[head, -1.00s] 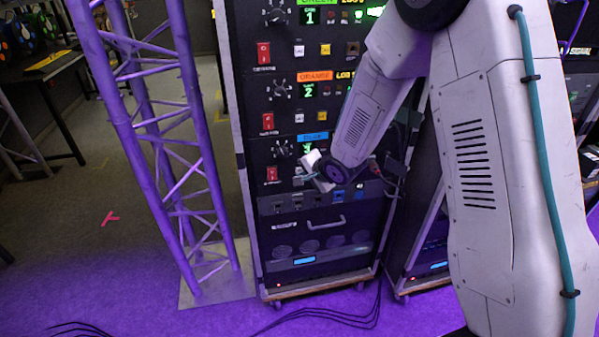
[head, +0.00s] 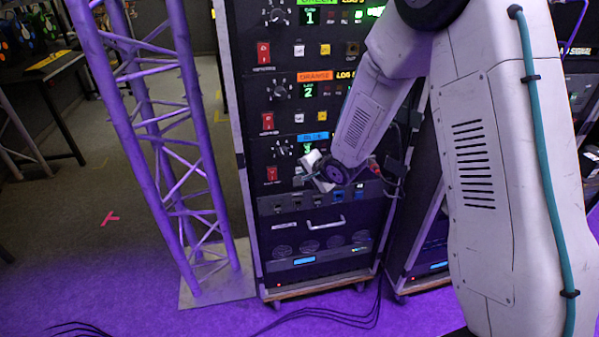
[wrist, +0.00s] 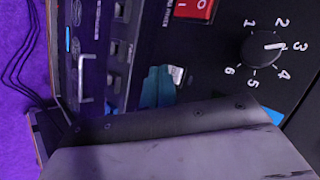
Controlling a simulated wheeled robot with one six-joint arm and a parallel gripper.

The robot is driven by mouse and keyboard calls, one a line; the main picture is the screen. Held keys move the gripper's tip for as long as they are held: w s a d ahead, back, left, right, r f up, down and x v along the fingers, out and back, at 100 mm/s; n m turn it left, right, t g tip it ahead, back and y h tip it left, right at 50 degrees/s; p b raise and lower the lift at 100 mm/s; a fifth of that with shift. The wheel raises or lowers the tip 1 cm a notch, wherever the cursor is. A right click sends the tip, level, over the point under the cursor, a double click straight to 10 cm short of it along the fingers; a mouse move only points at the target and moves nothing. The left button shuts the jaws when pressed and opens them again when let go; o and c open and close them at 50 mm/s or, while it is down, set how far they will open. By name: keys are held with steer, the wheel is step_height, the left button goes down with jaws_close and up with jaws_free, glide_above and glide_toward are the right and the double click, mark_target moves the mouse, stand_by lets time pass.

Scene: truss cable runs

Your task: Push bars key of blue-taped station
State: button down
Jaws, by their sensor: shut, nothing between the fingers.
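The blue-taped station is the lowest of the stacked panels in the rack, marked by blue tape (head: 313,140). Its knob (head: 283,148) and red rocker switch (head: 271,174) show left of my gripper (head: 301,179). My gripper is shut and empty, at the panel just right of the red switch. In the wrist view its teal fingertips (wrist: 158,88) lie right beside a small pale key (wrist: 178,73), partly covering it. I cannot tell whether they touch, or read the key's label. The red switch (wrist: 195,8) and numbered knob (wrist: 264,47) are close by.
The orange-taped station (head: 314,76) is above, with similar switches and keys. Below are a row of sockets (head: 300,201) and a drawer handle (head: 326,223). A purple-lit truss tower (head: 160,150) stands left of the rack. Cables (head: 340,316) lie on the floor.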

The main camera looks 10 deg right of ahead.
steer(key=shift+w, duration=0.15)
stand_by(0.4)
steer(key=shift+w, duration=0.3)
stand_by(0.4)
steer(key=shift+s, duration=0.45)
steer(key=shift+s, duration=3)
